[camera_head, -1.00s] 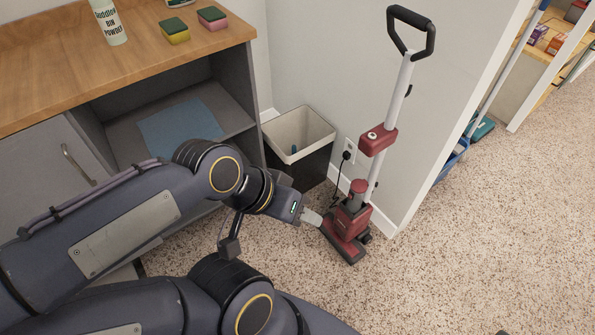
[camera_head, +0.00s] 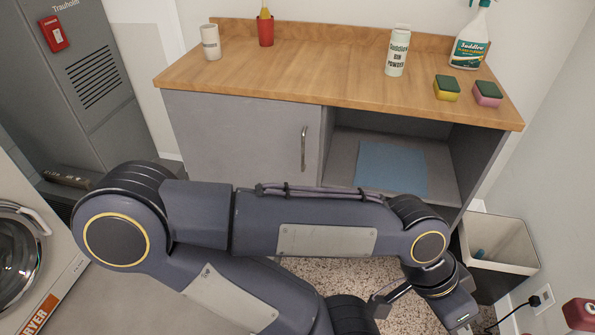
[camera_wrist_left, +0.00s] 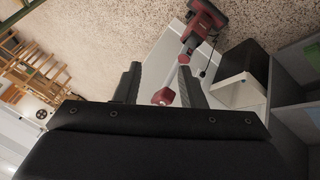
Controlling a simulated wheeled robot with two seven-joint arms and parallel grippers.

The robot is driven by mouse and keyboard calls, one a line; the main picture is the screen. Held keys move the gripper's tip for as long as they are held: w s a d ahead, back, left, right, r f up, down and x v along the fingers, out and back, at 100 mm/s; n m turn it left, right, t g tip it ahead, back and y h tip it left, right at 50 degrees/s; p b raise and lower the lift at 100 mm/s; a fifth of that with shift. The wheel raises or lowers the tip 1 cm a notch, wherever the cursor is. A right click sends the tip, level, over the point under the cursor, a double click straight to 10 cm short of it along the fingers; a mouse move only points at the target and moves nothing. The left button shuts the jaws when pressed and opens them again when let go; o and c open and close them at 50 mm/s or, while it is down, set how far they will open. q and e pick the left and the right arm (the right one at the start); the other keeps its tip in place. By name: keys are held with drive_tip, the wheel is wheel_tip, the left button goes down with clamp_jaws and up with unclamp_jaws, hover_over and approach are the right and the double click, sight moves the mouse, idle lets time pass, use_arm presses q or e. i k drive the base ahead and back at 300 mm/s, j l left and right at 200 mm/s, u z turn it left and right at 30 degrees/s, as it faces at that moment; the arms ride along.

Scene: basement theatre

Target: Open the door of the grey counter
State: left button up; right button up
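The grey counter (camera_head: 218,128) with a wooden top stands ahead of me in the head view. Its grey door, on the left half, is closed, with an upright metal handle (camera_head: 304,148) near its right edge. The right half is an open compartment with a blue cloth (camera_head: 391,168) on its shelf. My left arm crosses in front and hides the counter's lower part. My left gripper is at the lower right of the head view, near the bin and away from the handle. In the left wrist view its fingers (camera_wrist_left: 159,70) are apart and empty. My right gripper is out of view.
A bin (camera_head: 498,245) stands right of the counter. A red stick vacuum (camera_wrist_left: 205,22) lies beyond the fingers in the wrist view. A bottle of powder (camera_head: 397,52), a spray bottle (camera_head: 470,40), sponges (camera_head: 447,90) and cups (camera_head: 210,42) stand on the counter. A dryer (camera_head: 25,250) is at left.

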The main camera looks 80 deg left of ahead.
sight(238, 140)
drive_tip(key=u, duration=3.3)
drive_tip(key=i+j+z, duration=0.4)
drive_tip(key=i+j, duration=0.2)
drive_tip(key=i, duration=0.1)
